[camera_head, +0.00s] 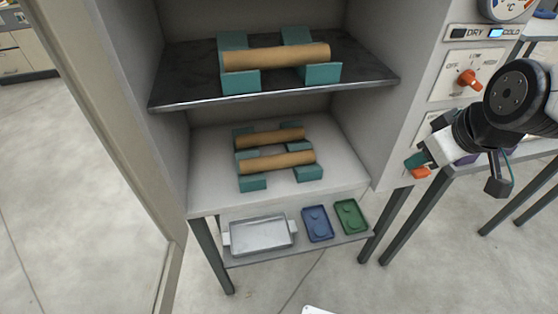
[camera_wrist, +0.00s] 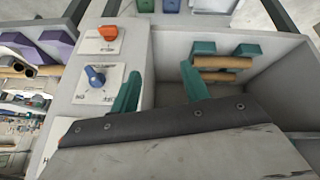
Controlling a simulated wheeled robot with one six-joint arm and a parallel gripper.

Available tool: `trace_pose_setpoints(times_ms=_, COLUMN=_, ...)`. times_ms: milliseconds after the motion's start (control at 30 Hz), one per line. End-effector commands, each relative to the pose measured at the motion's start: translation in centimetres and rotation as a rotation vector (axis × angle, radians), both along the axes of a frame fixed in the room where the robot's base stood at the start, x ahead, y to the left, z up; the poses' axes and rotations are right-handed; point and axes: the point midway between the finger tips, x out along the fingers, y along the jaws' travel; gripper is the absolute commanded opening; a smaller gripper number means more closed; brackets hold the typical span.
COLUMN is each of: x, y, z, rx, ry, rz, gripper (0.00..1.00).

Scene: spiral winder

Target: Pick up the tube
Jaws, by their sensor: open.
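Three brown cardboard tubes lie across teal cradles in an open cabinet. One tube (camera_head: 276,56) is on the dark upper shelf (camera_head: 180,92). Two more, a rear tube (camera_head: 270,137) and a front tube (camera_head: 277,162), rest on the cabinet floor (camera_head: 205,200). Brown tubes on teal cradles (camera_wrist: 222,62) also show in the wrist view at upper right. My gripper (camera_head: 418,165) is outside the cabinet, right of its opening and in front of the control panel. In the wrist view its teal fingers (camera_wrist: 160,88) are spread apart with nothing between them.
The open door (camera_head: 115,150) borders the left. A metal tray (camera_head: 262,235), blue tray (camera_head: 317,223) and green tray (camera_head: 351,216) sit underneath.

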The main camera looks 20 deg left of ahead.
Motion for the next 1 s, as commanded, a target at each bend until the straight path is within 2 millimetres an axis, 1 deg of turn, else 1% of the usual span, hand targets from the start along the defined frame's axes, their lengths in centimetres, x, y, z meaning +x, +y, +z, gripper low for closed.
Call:
trace_pose_setpoints(times_ms=33, x=1.5, y=2.7, z=-1.6, rx=-0.013, ry=-0.047, rz=0.091, gripper=0.46)
trace_pose_setpoints(times_ms=67, x=2.3, y=4.1, z=-2.3, rx=-0.023, ry=-0.086, rz=0.143, gripper=0.46)
trace_pose_setpoints(times_ms=100, x=3.3, y=6.0, z=-3.4, rx=-0.035, ry=-0.137, rz=0.208, gripper=0.46)
trace_pose_setpoints(times_ms=167, x=4.5, y=8.9, z=-5.0, rx=-0.060, ry=-0.216, rz=0.303, gripper=0.46)
trace_pose_setpoints(times_ms=200, x=5.1, y=10.8, z=-6.0, rx=-0.078, ry=-0.271, rz=0.365, gripper=0.46)
trace_pose_setpoints(times_ms=233, x=5.5, y=12.1, z=-6.9, rx=-0.097, ry=-0.312, rz=0.404, gripper=0.46)
trace_pose_setpoints(times_ms=267, x=5.8, y=13.4, z=-7.8, rx=-0.118, ry=-0.353, rz=0.443, gripper=0.46)
trace_pose_setpoints(times_ms=300, x=6.1, y=15.1, z=-9.0, rx=-0.144, ry=-0.409, rz=0.498, gripper=0.46)
trace_pose_setpoints(times_ms=367, x=6.3, y=17.6, z=-10.7, rx=-0.192, ry=-0.496, rz=0.580, gripper=0.46)
trace_pose_setpoints(times_ms=400, x=6.2, y=19.2, z=-11.9, rx=-0.226, ry=-0.554, rz=0.631, gripper=0.46)
trace_pose_setpoints(times_ms=500, x=5.5, y=22.5, z=-14.6, rx=-0.317, ry=-0.692, rz=0.743, gripper=0.46)
trace_pose_setpoints(times_ms=600, x=4.5, y=24.8, z=-16.7, rx=-0.404, ry=-0.811, rz=0.830, gripper=0.46)
trace_pose_setpoints(times_ms=700, x=3.5, y=26.3, z=-18.1, rx=-0.473, ry=-0.900, rz=0.887, gripper=0.46)
trace_pose_setpoints(times_ms=800, x=2.9, y=27.0, z=-18.9, rx=-0.520, ry=-0.955, rz=0.919, gripper=0.46)
trace_pose_setpoints(times_ms=867, x=2.9, y=27.3, z=-19.2, rx=-0.534, ry=-0.974, rz=0.928, gripper=0.46)
trace_pose_setpoints(times_ms=1000, x=3.8, y=28.0, z=-19.7, rx=-0.545, ry=-0.987, rz=0.931, gripper=0.46)
